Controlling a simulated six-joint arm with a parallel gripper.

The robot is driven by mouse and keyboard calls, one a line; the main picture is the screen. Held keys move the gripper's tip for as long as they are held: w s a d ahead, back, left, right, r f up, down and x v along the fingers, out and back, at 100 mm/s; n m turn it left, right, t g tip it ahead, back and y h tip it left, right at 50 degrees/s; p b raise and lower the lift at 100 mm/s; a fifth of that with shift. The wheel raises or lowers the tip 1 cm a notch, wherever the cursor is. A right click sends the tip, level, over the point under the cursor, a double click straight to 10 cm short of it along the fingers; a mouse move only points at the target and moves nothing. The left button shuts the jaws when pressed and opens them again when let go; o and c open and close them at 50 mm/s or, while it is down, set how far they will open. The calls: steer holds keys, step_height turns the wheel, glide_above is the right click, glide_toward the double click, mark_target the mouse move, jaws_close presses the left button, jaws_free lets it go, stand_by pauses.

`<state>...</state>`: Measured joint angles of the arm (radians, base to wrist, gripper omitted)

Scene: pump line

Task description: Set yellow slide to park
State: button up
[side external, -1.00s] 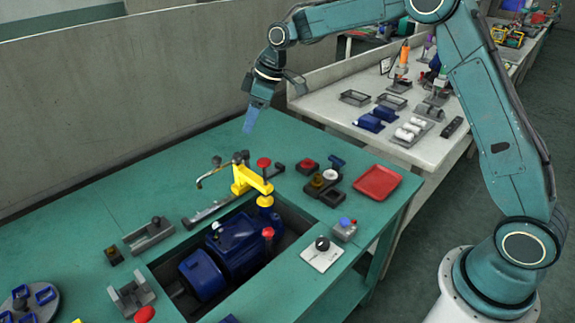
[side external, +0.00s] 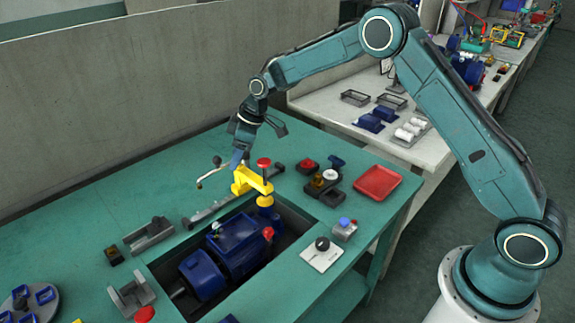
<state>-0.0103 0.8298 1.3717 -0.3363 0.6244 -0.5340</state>
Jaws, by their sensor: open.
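A yellow bracket-like piece (side external: 252,181) stands at the back edge of the recess in the green bench, with a red knob on a dark stem rising beside it. It is the largest yellow part in view; I cannot tell whether it is the yellow slide, and no park mark is readable. My gripper (side external: 238,159) is open and points down just behind and above the left end of the yellow piece. I cannot tell whether it touches anything. It hides the dark part behind the bracket.
A blue motor-like pump (side external: 222,255) lies in the recess. A grey rail (side external: 208,212) and a grey block with a black knob (side external: 149,235) lie to the left. A red tray (side external: 377,182), small knob boxes and a white dial plate (side external: 321,254) are on the right. A curved handle (side external: 212,172) stands close by.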

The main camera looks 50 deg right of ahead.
jaws_close()
steer(key=d, duration=1.2)
steer(key=shift+d, duration=0.1)
steer(key=shift+c, duration=0.7)
jaws_free()
steer(key=shift+d, duration=0.1)
steer(key=shift+o, duration=0.7)
steer(key=shift+a, duration=0.2)
steer(key=v, duration=1.3)
steer(key=shift+r, duration=0.35)
